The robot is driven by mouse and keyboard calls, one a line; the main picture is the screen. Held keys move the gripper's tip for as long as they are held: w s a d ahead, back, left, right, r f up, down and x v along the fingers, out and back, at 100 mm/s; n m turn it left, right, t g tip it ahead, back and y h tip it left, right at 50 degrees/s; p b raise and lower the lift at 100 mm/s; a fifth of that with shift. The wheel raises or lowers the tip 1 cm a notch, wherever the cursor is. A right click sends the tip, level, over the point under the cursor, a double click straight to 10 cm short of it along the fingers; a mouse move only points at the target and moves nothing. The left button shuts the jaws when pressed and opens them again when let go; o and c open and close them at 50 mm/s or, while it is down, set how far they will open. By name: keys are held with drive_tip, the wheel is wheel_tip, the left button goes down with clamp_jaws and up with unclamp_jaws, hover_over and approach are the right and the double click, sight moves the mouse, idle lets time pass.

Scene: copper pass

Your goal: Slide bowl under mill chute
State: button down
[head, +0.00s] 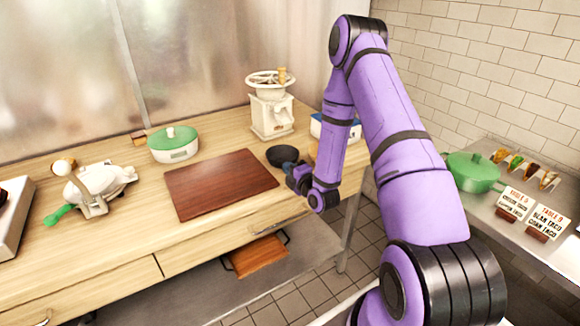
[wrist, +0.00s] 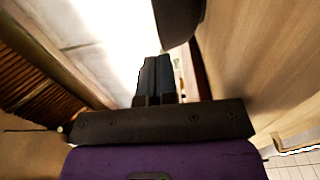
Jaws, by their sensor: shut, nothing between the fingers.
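A small dark bowl (head: 281,155) stands upright on the wooden counter, in front of the mill and a little to its right. The cream mill (head: 271,112) has a hand wheel on top and stands near the counter's back edge. Its chute is too small to make out. My gripper (head: 289,167) is shut and empty, low over the counter at the near right side of the bowl. I cannot tell whether it touches the bowl. In the wrist view the shut fingers (wrist: 156,78) point at a dark rounded shape, likely the bowl (wrist: 178,18), at the top edge.
A brown cutting board (head: 220,183) lies left of the bowl. A green-lidded pot (head: 173,143) stands behind the board. A blue-and-white box (head: 324,128) stands right of the mill, partly behind my arm. A tortilla-press-like device (head: 95,188) is at far left.

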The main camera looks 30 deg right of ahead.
drive_tip(key=shift+w+d, duration=0.4)
drive_tip(key=shift+w, duration=0.2)
drive_tip(key=shift+w+d, duration=1.15)
drive_tip(key=shift+w, duration=0.1)
drive_tip(key=shift+s+a, duration=0.1)
